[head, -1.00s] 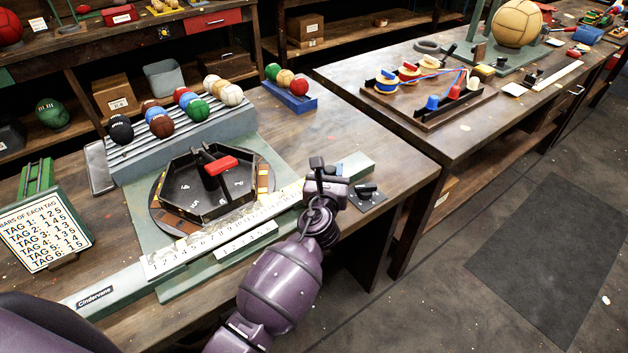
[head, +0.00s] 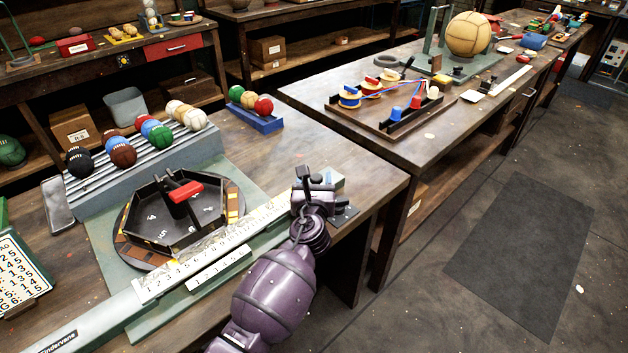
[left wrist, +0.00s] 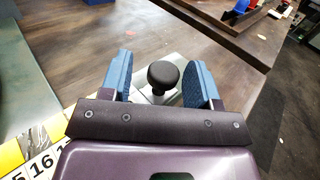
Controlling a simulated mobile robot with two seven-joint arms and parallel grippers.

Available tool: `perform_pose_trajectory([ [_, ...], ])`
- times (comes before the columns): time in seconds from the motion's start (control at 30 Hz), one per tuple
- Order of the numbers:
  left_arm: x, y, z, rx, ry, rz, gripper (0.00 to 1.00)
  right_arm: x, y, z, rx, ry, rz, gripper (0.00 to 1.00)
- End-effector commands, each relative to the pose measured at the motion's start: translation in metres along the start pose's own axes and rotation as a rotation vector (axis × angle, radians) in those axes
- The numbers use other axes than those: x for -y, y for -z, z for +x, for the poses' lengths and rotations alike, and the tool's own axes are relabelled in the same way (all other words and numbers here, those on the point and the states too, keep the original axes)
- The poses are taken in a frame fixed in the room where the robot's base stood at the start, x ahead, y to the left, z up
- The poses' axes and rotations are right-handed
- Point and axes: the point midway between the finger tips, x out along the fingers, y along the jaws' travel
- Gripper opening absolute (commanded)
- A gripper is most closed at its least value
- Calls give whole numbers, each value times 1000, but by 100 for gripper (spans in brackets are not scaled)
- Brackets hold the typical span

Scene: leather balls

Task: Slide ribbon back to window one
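The numbered ribbon (head: 200,258) is a pale strip with a row of black numbers, lying along the green rail (head: 100,318) at the bench front. A shorter numbered strip (head: 218,267) lies in front of it. In the left wrist view the ribbon's high-number end (left wrist: 42,163) shows at lower left. My left gripper (head: 305,176) is over the rail's right end. In the wrist view its blue fingers (left wrist: 160,82) are apart, with a round black knob (left wrist: 163,75) between them and gaps on both sides. I cannot tell which marking is window one. My right gripper is out of view.
Coloured balls sit on a ridged stand (head: 160,165) and a blue rack (head: 262,122). A second bench (head: 380,145) stands right, across a gap. Open floor (head: 520,250) lies at right.

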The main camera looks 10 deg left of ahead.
Motion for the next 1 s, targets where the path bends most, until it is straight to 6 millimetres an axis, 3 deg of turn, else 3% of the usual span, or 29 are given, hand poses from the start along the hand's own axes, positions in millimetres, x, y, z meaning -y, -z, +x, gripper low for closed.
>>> perform_pose_trajectory([
  [0.27,0,-1,-8,1,0,0,56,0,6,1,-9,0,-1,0],
  [0.7,0,0,-78,0,0,0,56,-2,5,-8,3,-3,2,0],
  [1.0,0,0,-106,0,0,1,56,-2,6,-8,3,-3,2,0],
])
